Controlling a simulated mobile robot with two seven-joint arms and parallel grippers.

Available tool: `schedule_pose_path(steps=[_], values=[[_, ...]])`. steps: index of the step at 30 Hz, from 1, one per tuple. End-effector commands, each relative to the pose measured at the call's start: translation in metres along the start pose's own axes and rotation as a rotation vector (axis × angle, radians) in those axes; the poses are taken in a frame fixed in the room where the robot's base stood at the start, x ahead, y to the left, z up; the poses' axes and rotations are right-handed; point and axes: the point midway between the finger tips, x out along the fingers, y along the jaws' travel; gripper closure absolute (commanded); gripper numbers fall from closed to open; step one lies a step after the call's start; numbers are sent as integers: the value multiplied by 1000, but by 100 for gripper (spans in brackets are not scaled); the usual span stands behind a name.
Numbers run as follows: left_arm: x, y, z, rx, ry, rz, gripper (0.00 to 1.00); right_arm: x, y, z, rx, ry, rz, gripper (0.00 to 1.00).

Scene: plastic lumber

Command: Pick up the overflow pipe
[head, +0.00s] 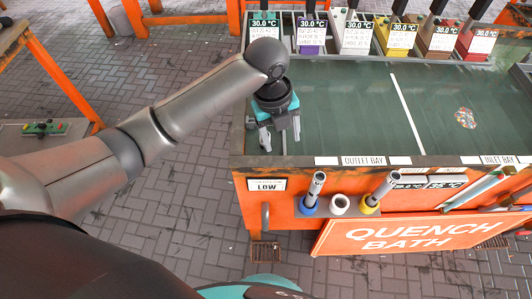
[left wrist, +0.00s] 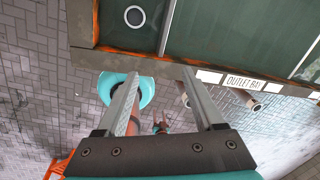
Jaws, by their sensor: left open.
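No part is labelled as the overflow pipe. Two grey metal pipes stand tilted in a holder on the bath's orange front in the head view: one with a blue collar (head: 315,188) and one with a yellow collar (head: 383,190). My left gripper (head: 280,131) is open and empty, pointing down over the left end of the bath's near rim, left of and beyond the pipes. Its two spread fingers also show in the left wrist view (left wrist: 165,102). My right gripper is not in view.
The quench bath's green liquid (head: 350,110) has a white divider (head: 406,112) and a multicoloured patch (head: 466,118). Several coloured boxes with temperature displays line its far edge. A round white-rimmed opening (left wrist: 134,16) shows in the tank. Paved floor lies left of the bath.

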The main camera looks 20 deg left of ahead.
Motion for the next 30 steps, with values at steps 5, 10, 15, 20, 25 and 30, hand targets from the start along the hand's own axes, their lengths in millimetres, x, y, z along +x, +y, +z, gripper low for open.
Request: schedule_pose_path(steps=[5, 10, 15, 20, 25, 30], values=[[-34, 4, 40, 298, -11, 95, 31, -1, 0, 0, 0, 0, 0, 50], [-55, 9, 60, 460, 3, 146, 31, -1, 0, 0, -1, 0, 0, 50], [-54, 12, 66, 510, 13, 161, 31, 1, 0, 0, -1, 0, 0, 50], [-25, 17, 66, 509, 16, 161, 31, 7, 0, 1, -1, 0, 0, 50], [11, 22, 67, 508, 13, 160, 31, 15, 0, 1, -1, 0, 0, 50], [34, 25, 68, 509, 11, 159, 31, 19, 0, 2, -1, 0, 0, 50]])
